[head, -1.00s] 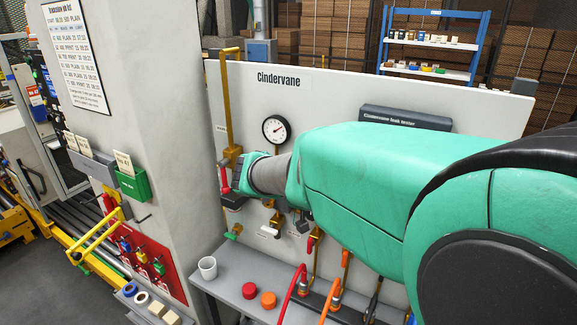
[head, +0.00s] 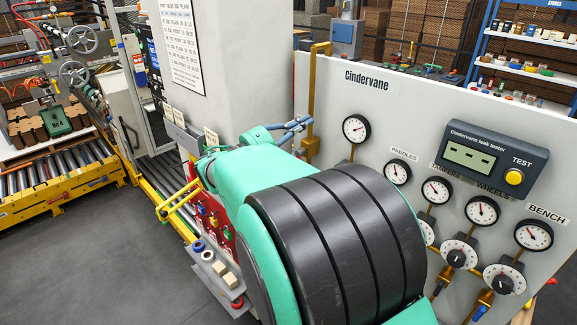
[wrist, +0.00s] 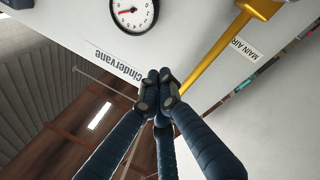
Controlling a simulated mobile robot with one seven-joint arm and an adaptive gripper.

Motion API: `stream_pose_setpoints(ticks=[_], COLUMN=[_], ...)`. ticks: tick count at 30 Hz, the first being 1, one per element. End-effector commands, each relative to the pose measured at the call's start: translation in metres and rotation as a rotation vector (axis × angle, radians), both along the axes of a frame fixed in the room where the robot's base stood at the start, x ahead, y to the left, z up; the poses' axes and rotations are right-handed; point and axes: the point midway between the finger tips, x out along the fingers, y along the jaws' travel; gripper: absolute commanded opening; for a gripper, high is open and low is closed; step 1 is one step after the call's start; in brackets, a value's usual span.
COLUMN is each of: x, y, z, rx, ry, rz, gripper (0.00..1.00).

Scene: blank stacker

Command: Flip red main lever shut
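The red main lever cannot be made out in either current view; my arm covers part of the panel below the yellow main air pipe (head: 313,95). That pipe also shows in the wrist view (wrist: 226,42), beside the MAIN AIR label (wrist: 240,52). My gripper (head: 305,122) is in front of the panel's left end, close to the pipe in the head picture. In the wrist view my gripper (wrist: 159,80) has its dark fingers drawn together at the tips, with nothing seen between them.
The white Cindervane panel (head: 420,100) carries a round gauge (head: 356,128) right of the pipe and a leak tester (head: 495,155) further right. A grey pillar (head: 240,70) stands left of the panel. A yellow handle (head: 180,200) sticks out below it. Open floor (head: 90,240) lies left.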

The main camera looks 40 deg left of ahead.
Motion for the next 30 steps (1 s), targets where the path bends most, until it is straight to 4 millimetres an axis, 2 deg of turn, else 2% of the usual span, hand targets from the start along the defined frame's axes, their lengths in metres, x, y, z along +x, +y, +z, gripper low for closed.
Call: stream_pose_setpoints(ticks=[1,3,6,15,18,23,30], x=[-0.008,-0.016,-0.024,-0.050,-0.058,-0.063,-0.063], y=[0.019,0.040,0.060,0.102,0.109,0.115,0.115], z=[-0.004,-0.022,-0.057,-0.175,-0.202,-0.222,-0.224], rx=[-0.028,-0.069,-0.125,-0.286,-0.324,-0.352,-0.356], ry=[-0.005,0.002,0.030,0.137,0.162,0.181,0.184], rz=[0.037,0.079,0.122,0.225,0.250,0.267,0.269], gripper=[0.00,0.00,0.00,0.00,0.00,0.00,0.00])
